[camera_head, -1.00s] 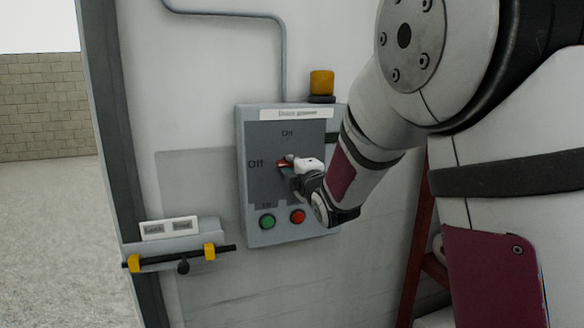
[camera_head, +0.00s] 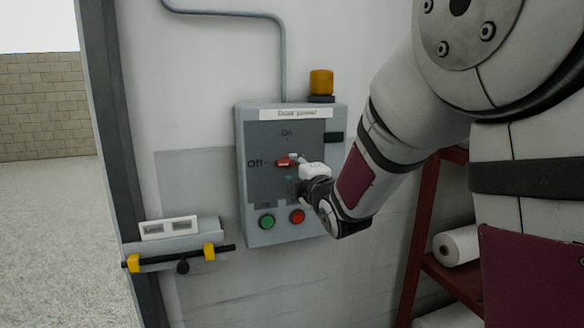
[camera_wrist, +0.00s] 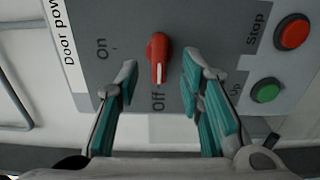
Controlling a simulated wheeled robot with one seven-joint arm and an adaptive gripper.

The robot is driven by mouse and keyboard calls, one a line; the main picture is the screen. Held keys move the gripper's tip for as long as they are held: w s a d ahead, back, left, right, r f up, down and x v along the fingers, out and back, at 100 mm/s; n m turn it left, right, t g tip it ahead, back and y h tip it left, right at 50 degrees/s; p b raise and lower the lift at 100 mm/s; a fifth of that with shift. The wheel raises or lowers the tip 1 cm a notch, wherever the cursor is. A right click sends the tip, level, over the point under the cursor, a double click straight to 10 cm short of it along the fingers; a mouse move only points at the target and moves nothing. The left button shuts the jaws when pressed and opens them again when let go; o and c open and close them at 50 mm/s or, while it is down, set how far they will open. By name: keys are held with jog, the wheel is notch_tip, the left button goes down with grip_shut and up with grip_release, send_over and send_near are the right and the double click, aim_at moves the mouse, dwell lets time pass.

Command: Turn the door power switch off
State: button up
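The door power switch is a red rotary knob (camera_wrist: 157,58) on a grey control box (camera_head: 240,190). In the wrist view its white mark points at the "Off" label, and "On" is to the left. In the head view the red knob (camera_head: 284,162) points left towards "Off". My gripper (camera_wrist: 163,82) is open, its two teal-padded fingers apart on either side of the knob and not touching it. In the head view my gripper (camera_head: 299,172) is just right of the knob, hiding part of the panel.
A green button (camera_head: 267,222) and a red button (camera_head: 297,216) sit below the switch. An amber lamp (camera_head: 321,83) tops the box. A latch with a black bar (camera_head: 190,258) is at lower left. A red rack (camera_head: 424,245) with a white roll (camera_head: 457,246) stands at right.

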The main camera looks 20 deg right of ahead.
jog(key=s, duration=0.8)
jog(key=shift+s+d, duration=0.25)
jog(key=s+f+m+g, duration=0.3)
jog(key=s+m+g, duration=0.4)
jog(key=s, duration=0.9)
jog(key=s+f+m+g+h+p, duration=0.1)
jog(key=s+f+m+g, duration=0.3)
jog(key=s+m, duration=0.8)
jog(key=s+g, duration=0.2)
jog(key=s, duration=0.3)
jog(key=shift+s+f+g, duration=0.15)
jog(key=shift+g, duration=0.25)
jog(key=shift+a, duration=0.1)
